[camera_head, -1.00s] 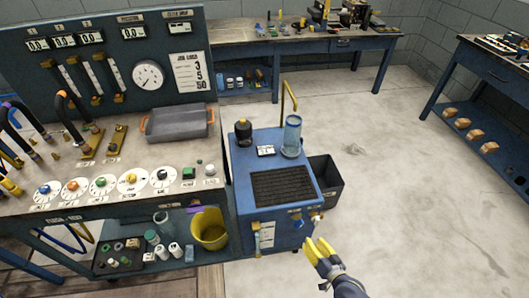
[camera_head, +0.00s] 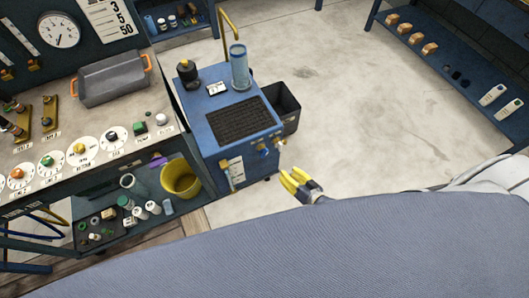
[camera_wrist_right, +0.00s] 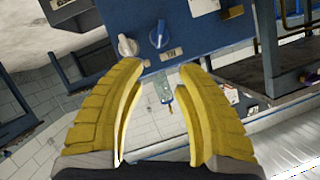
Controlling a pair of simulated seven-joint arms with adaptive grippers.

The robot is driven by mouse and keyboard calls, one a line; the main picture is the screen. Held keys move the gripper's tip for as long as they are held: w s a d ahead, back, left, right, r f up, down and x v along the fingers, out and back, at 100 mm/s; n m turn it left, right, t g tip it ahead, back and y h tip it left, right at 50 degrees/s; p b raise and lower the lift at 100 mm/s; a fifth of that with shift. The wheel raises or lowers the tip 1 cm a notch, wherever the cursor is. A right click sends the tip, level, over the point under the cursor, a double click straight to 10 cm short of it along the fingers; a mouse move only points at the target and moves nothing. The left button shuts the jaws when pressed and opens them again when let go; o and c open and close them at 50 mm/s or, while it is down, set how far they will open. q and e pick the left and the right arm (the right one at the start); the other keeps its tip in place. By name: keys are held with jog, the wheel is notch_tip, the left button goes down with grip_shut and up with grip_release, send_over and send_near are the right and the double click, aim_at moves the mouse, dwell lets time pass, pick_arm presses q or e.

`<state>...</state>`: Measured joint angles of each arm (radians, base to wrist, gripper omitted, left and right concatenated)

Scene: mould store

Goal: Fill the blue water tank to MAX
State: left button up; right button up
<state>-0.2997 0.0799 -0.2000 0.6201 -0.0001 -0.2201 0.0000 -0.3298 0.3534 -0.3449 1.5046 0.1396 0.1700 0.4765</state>
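The blue water tank (camera_head: 237,165) stands at the right end of the bench, with a black grille on top. A clear cylinder (camera_head: 239,68) and a bent brass pipe (camera_head: 226,35) rise at its back. Its front has a pale gauge strip (camera_head: 234,172), whose level I cannot read. A blue knob (camera_head: 263,152) and a white knob (camera_head: 279,143) are at its front right. My right gripper (camera_head: 286,178) is in front of these knobs. In the right wrist view its yellow fingers (camera_wrist_right: 162,68) are apart and empty, with the blue knob (camera_wrist_right: 159,36) beyond them. My left gripper is out of view.
A yellow bucket (camera_head: 180,180) and several small jars are on the shelf left of the tank. A black bin (camera_head: 285,105) stands right of the tank. The bench (camera_head: 100,122) carries dials and a grey tray (camera_head: 112,80). The floor to the right is open.

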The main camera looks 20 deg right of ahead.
aim_at(266, 154)
jog(key=x, duration=1.7)
jog(key=shift+w+f, duration=0.1)
jog(key=shift+w, duration=0.05)
grip_shut()
